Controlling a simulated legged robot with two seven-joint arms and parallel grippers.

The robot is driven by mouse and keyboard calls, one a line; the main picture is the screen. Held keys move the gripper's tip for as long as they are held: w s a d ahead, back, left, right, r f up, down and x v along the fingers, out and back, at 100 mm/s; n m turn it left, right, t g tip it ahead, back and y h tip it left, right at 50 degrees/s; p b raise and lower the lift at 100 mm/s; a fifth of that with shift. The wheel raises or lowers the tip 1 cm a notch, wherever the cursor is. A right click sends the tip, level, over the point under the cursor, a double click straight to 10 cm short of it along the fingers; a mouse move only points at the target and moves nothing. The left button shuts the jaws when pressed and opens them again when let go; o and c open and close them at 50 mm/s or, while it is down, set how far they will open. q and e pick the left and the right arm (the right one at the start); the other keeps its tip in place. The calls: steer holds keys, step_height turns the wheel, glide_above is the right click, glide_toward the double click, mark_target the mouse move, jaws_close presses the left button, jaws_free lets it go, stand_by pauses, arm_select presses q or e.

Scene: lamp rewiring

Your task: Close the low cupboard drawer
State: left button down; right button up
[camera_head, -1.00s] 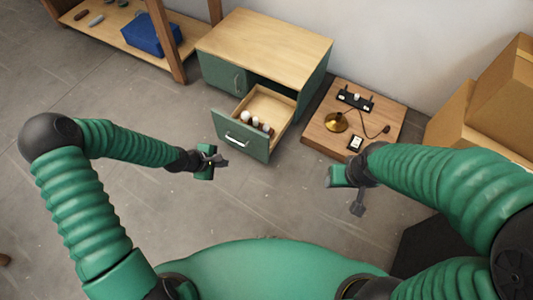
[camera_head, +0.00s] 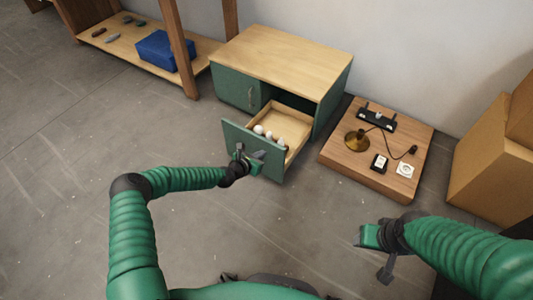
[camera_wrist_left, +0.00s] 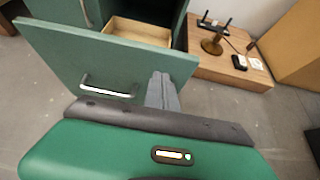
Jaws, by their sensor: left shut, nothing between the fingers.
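The low cupboard (camera_head: 280,60) is green with a pale wooden top. Its drawer (camera_head: 232,137) is pulled out, and white bulbs (camera_head: 268,134) lie inside. My left gripper (camera_head: 256,157) is shut and empty, in front of the drawer's green front. In the left wrist view my shut fingers (camera_wrist_left: 162,92) overlap the right part of the drawer front (camera_wrist_left: 125,66), right of its pale handle (camera_wrist_left: 105,90). I cannot tell whether they touch it. My right gripper (camera_head: 376,258) is low at the right, away from the cupboard; its finger opening is unclear.
A low wooden platform (camera_head: 345,164) right of the cupboard holds a brass lamp base (camera_head: 356,141) and small electrical parts. Cardboard boxes (camera_head: 490,165) stand at the far right. A shelf with a blue box (camera_head: 165,50) is at the left. The floor in front is clear.

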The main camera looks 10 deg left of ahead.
mark_target(270, 146)
arm_select(q)
steer(key=w, duration=0.1)
steer(key=w+d+b, duration=0.1)
steer(key=shift+w+f, duration=0.15)
steer(key=shift+w, duration=0.2)
steer(key=shift+w+d+r, duration=0.15)
steer(key=shift+w+r, duration=0.05)
steer(key=shift+w, duration=0.25)
arm_select(e)
steer(key=shift+s+x, duration=0.25)
steer(key=shift+x, duration=0.8)
steer(key=shift+f, duration=0.15)
